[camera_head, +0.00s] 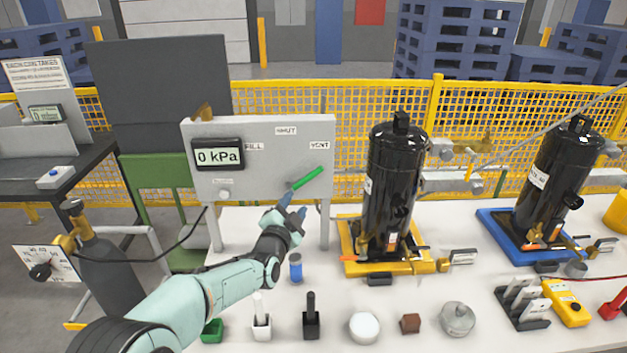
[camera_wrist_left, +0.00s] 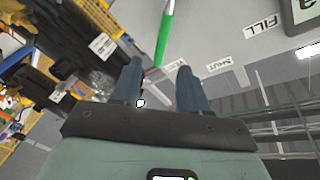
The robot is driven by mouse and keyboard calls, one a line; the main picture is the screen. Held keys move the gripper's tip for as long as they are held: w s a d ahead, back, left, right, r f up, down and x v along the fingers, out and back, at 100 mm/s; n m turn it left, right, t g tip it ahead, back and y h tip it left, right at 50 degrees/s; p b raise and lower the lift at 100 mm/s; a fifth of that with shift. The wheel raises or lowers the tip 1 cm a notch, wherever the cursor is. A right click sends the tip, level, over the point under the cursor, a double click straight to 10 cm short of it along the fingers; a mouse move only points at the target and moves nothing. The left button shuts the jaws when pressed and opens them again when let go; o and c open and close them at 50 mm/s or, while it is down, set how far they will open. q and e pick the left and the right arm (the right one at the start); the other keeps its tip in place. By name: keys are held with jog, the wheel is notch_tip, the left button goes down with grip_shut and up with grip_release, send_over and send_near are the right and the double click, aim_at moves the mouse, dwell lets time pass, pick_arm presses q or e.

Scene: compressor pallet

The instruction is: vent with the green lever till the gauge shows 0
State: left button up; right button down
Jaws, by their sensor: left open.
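The green lever (camera_head: 308,178) is on the front of a grey panel (camera_head: 240,185) and slants up to the right, on the side of the VENT label (camera_head: 320,145). The gauge (camera_head: 218,155) on the panel reads 0 kPa. My left gripper (camera_head: 293,203) is open and empty, just below the lever's lower left end in the head view. In the left wrist view the lever (camera_wrist_left: 165,35) lies beyond the two spread fingers (camera_wrist_left: 160,88), apart from them. The lever's pivot is partly hidden by the gripper. My right gripper is not in view.
A black compressor (camera_head: 392,190) stands on a yellow tray right of the panel; another (camera_head: 548,185) stands on a blue tray. A gas bottle (camera_head: 100,262) with a hose is at left.

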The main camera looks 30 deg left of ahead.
aim_at(307, 180)
pick_arm(q)
jog(key=p+x, duration=0.1)
jog(key=x, duration=0.3)
jog(key=p+x, duration=0.1)
jog(key=x, duration=0.2)
jog(key=r+p+x, duration=0.1)
jog(key=x, duration=0.3)
jog(key=shift+w, duration=0.3)
jog(key=shift+w+a+f, duration=0.15)
jog(key=shift+w+a, duration=0.05)
jog(key=shift+w, duration=0.5)
grip_shut()
